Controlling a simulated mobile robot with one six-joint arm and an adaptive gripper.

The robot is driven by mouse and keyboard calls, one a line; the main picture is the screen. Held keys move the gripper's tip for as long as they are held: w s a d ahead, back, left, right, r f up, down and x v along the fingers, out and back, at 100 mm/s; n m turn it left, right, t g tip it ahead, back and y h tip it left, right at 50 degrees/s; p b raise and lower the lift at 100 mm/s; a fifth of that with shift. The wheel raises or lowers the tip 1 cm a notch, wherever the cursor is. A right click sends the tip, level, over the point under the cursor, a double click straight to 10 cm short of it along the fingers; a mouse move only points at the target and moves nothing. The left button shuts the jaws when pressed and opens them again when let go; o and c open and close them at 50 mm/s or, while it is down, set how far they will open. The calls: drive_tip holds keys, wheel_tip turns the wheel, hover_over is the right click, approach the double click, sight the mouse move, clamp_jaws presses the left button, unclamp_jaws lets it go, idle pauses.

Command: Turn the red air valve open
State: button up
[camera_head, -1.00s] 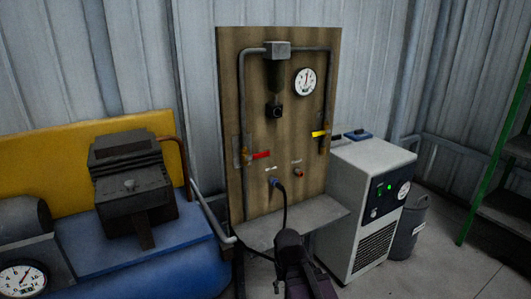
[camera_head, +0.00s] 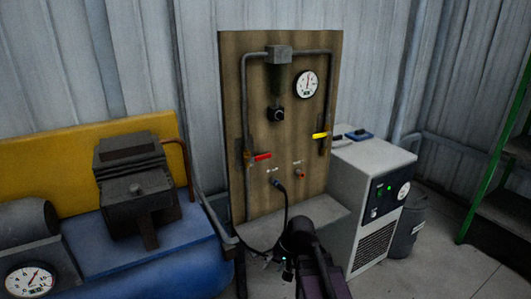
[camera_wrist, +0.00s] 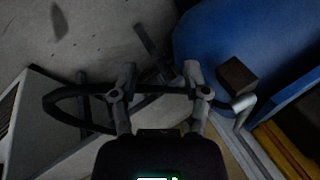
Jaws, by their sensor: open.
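The red air valve handle (camera_head: 262,157) lies about level, pointing right from the left-hand pipe on the wooden board (camera_head: 230,120). My gripper (camera_head: 271,262) is low in front of the board, below and apart from the red handle. In the wrist view my gripper (camera_wrist: 159,75) shows two spread fingers with nothing held between them. The red handle does not show in the wrist view.
A yellow handle (camera_head: 320,135) sits on the right pipe. A black hose (camera_head: 286,205) hangs from the board, and a dark hose (camera_wrist: 60,100) loops near my fingers. A white dryer cabinet (camera_head: 345,160) stands right, a blue tank (camera_head: 190,250) left.

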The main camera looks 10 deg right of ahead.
drive_tip(key=w+d+r+m+t+y+p, duration=0.25)
drive_tip(key=w+r+t+y+p, duration=0.2)
drive_tip(key=w+r, duration=0.55)
drive_tip(key=m+t+y+p, duration=0.3)
drive_tip(key=m+t, duration=0.3)
drive_tip(key=t, duration=0.1)
approach(266, 157)
drive_tip(key=v, duration=0.3)
drive_tip(key=shift+s+f, duration=0.1)
drive_tip(key=shift+s, duration=0.1)
drive_tip(key=shift+a, duration=0.1)
drive_tip(key=x, duration=1.3)
drive_tip(key=shift+w+a, duration=0.15)
drive_tip(key=shift+w, duration=0.25)
clamp_jaws()
